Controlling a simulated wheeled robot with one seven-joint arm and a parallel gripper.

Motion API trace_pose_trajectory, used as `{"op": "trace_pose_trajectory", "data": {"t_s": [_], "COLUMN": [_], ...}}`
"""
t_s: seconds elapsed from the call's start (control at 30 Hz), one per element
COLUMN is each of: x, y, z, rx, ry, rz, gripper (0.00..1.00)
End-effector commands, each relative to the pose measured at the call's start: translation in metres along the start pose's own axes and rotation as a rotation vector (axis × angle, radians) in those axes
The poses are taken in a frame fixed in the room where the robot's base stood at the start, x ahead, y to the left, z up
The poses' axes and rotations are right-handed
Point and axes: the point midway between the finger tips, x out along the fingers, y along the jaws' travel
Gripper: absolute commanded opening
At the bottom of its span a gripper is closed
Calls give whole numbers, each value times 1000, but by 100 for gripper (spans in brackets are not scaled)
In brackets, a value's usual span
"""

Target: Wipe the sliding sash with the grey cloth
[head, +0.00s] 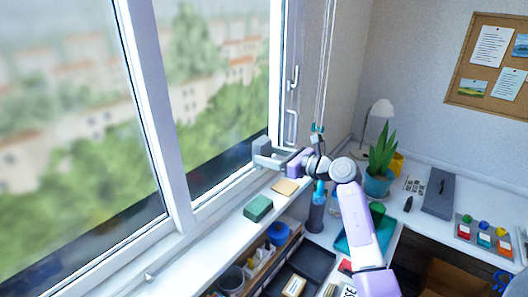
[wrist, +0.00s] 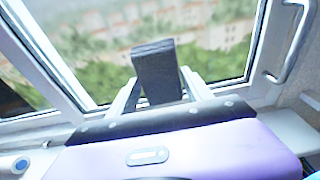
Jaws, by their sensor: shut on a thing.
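My gripper (head: 268,156) is shut on the grey cloth (wrist: 157,70), a dark folded block standing up between the fingers in the wrist view. In the head view, the gripper is just above the sill near the lower right corner of the window. The sliding sash (head: 222,75) is a white-framed pane behind it; its glass also shows in the wrist view (wrist: 215,55). The cloth overlaps the glass in the wrist view; I cannot tell whether they touch.
A green block (head: 258,208) and a tan pad (head: 285,187) lie on the white sill. A window handle (head: 292,127) is at the right of the sash. A potted plant (head: 380,165) and a lamp (head: 380,110) stand right of my arm. Crowded trays lie below the sill.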

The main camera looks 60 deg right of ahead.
Motion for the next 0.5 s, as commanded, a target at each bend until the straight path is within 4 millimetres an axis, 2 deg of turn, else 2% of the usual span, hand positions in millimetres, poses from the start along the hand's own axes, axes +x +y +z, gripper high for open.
{"op": "trace_pose_trajectory", "data": {"t_s": [0.5], "x": [-8], "y": [0], "z": [-1], "rx": [1], "ry": [-1], "rz": [0], "gripper": [26]}}
